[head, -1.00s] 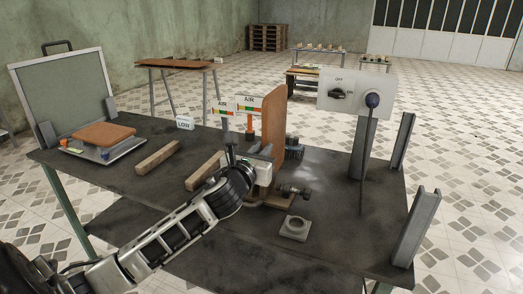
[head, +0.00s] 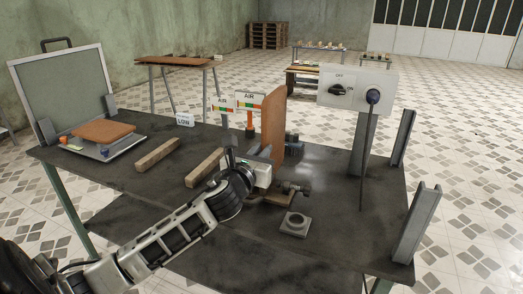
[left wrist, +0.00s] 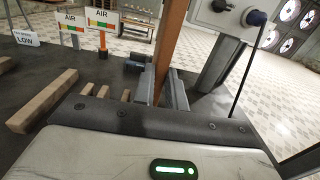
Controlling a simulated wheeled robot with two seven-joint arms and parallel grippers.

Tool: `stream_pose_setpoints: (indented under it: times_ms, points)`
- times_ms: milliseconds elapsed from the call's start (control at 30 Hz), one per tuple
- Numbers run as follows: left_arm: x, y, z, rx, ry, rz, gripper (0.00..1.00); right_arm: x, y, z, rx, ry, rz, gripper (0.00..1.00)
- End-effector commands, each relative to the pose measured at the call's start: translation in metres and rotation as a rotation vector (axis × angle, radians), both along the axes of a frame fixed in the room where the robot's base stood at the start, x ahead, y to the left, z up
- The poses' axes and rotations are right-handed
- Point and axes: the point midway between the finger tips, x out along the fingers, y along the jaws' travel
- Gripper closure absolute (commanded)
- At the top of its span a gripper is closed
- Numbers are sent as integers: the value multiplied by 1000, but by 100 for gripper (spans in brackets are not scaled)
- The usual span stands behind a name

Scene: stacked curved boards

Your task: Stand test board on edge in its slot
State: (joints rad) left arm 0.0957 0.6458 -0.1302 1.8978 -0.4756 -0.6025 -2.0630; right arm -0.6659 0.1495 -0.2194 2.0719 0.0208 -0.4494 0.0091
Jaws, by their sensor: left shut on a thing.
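The test board (head: 273,122) is a brown, thin board held upright, seen nearly edge-on near the middle of the bench. My left gripper (head: 263,157) is shut on it, low on the board. In the left wrist view the board (left wrist: 170,38) rises between the two grey fingers (left wrist: 163,90). The board's lower edge and the slot are hidden behind my gripper, so I cannot tell whether the board is seated. My right gripper is not in view.
Two wooden bars (head: 158,154) lie left of my gripper. A clamp-like fitting (head: 290,189) and a square grey block (head: 295,224) are close on the right. AIR signs (head: 249,101), a switch box (head: 356,87) and grey posts (head: 415,225) stand around.

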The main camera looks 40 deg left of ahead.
Motion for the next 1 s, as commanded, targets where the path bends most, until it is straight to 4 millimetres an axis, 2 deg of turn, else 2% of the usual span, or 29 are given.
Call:
stream_pose_setpoints:
  times_ms: [433,1000]
  points:
    - [0,0,1,1,-4,-1,100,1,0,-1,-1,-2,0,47]
    - [0,0,-14,2,-3,-1,100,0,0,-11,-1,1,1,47]
